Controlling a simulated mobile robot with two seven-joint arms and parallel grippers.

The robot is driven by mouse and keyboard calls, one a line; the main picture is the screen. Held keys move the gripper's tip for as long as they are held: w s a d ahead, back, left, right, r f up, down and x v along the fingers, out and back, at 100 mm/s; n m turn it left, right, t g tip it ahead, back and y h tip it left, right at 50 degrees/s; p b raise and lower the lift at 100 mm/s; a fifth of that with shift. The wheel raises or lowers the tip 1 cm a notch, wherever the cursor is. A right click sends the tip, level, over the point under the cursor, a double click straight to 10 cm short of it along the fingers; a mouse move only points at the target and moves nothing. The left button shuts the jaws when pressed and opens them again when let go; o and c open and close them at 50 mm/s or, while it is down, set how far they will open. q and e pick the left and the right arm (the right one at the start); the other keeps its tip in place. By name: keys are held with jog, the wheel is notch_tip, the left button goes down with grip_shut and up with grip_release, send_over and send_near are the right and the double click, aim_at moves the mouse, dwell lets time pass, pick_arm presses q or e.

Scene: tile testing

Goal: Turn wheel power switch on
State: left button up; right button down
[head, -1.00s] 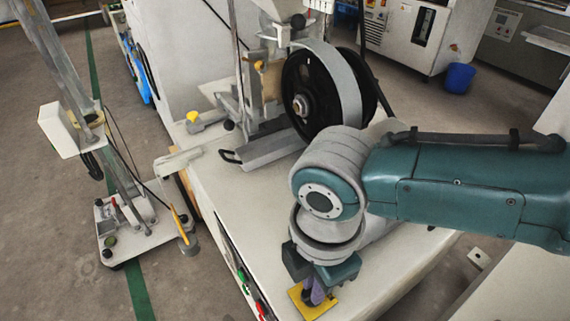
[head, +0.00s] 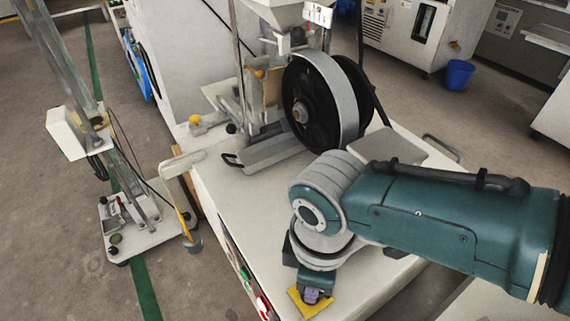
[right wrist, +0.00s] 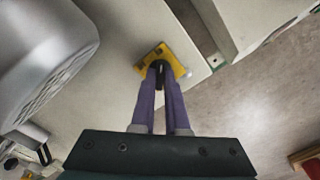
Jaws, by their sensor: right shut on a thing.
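The wheel power switch has a square yellow plate (head: 298,304) on the near corner of the machine's pale top. In the right wrist view its yellow plate (right wrist: 178,66) shows beyond my fingers, with a dark knob (right wrist: 161,75) in the middle. My right gripper (head: 312,297) points down over the plate. Its purple fingers (right wrist: 161,82) are shut on the dark knob, one on each side. The gripper hides most of the knob in the head view. My left gripper is in neither view.
A black wheel with a grey rim (head: 325,100) stands on the machine behind my right arm. A red lamp (head: 263,306) and a green button (head: 245,273) are on the machine's front face. Another tester (head: 140,225) stands on the floor at left. A blue bin (head: 459,76) is at the back.

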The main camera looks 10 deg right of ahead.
dwell(0.5)
jog(key=c, duration=0.9)
grip_release()
notch_tip(320, 180, up, 10)
jog(key=p, duration=0.7)
